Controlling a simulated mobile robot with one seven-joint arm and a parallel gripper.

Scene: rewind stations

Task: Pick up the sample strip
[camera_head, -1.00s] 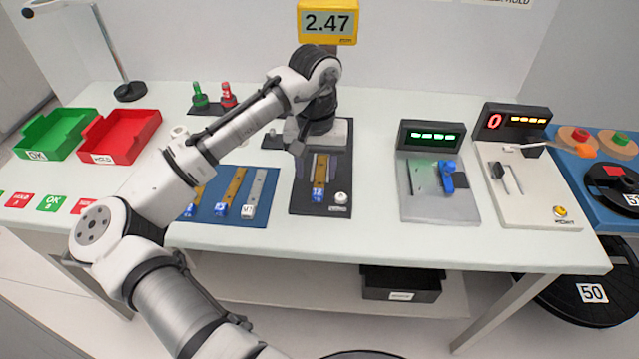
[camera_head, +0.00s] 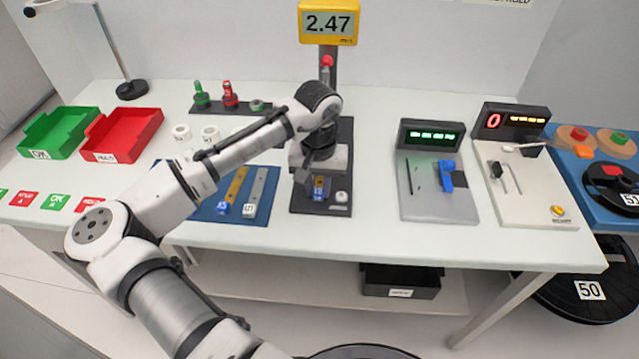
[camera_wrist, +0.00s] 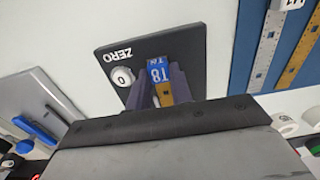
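The sample strip, a brass-coloured strip (camera_wrist: 166,96) with a blue end label (camera_wrist: 159,71), lies on the dark gauge base (camera_wrist: 123,48) marked ZERO. My gripper (camera_wrist: 163,84) points down over the strip with one dark finger on each side. It looks open, and no clear grip on the strip shows. The fingertips' exact contact is too small to tell.
A white zero button (camera_head: 341,197) sits beside the label. A blue mat (camera_head: 247,213) with other strips lies to the left. A grey fixture (camera_head: 438,205) stands to the right. The yellow display (camera_head: 328,22) reads 2.47. Green (camera_head: 58,135) and red (camera_head: 122,137) trays stand far left.

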